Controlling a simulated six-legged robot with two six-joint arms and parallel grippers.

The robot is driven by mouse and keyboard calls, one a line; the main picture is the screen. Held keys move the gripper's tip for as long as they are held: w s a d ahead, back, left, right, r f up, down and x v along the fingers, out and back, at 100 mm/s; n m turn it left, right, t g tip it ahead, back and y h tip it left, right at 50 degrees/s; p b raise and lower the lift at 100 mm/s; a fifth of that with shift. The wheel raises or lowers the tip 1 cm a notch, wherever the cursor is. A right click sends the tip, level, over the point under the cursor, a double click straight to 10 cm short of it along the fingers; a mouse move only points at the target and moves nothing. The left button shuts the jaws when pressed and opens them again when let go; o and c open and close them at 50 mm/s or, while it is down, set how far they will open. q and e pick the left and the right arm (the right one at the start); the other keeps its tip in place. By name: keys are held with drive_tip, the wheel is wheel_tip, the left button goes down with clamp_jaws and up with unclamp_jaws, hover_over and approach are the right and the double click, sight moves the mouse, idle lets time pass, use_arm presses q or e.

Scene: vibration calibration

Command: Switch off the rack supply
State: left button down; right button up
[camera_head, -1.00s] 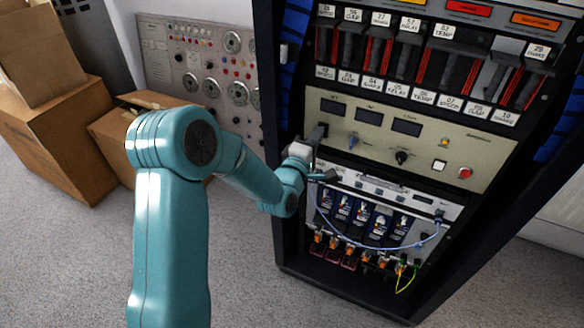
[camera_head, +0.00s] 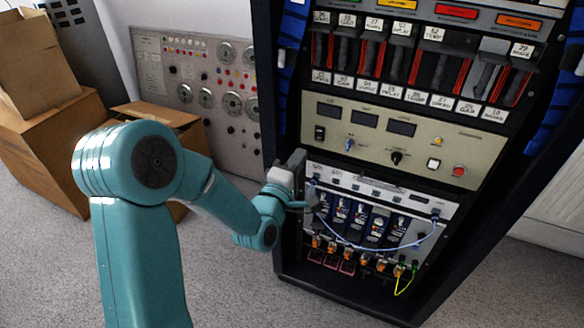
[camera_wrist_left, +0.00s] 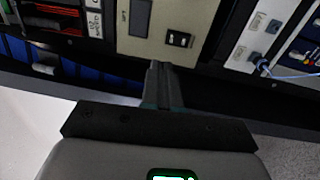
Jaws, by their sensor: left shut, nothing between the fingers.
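The rack supply is a beige panel (camera_head: 375,163) in the black rack, with three dark displays, a blue knob (camera_head: 349,144), a black knob (camera_head: 396,157), a pale lit button (camera_head: 434,163) and a red button (camera_head: 459,171). A black rocker switch (camera_head: 319,132) sits at its left end; it also shows in the left wrist view (camera_wrist_left: 178,39). Which way it is tipped is too small to tell. My left gripper (camera_head: 298,160) is shut and empty, just below and left of the switch. In the left wrist view its fingertips (camera_wrist_left: 159,68) are apart from the switch. My right gripper is out of view.
Below the supply is a module unit (camera_head: 428,207) with a blue cable (camera_head: 385,247) looping across its front. Slotted, labelled modules stand above. Cardboard boxes (camera_head: 50,150) and a grey dial panel (camera_head: 205,85) stand to the left. Carpet (camera_head: 235,290) in front is clear.

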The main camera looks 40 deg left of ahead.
use_arm(q)
drive_tip(key=shift+r+v, duration=0.15)
drive_tip(key=shift+v, duration=0.55)
drive_tip(key=shift+r+v, duration=0.15)
drive_tip(key=shift+v, duration=0.55)
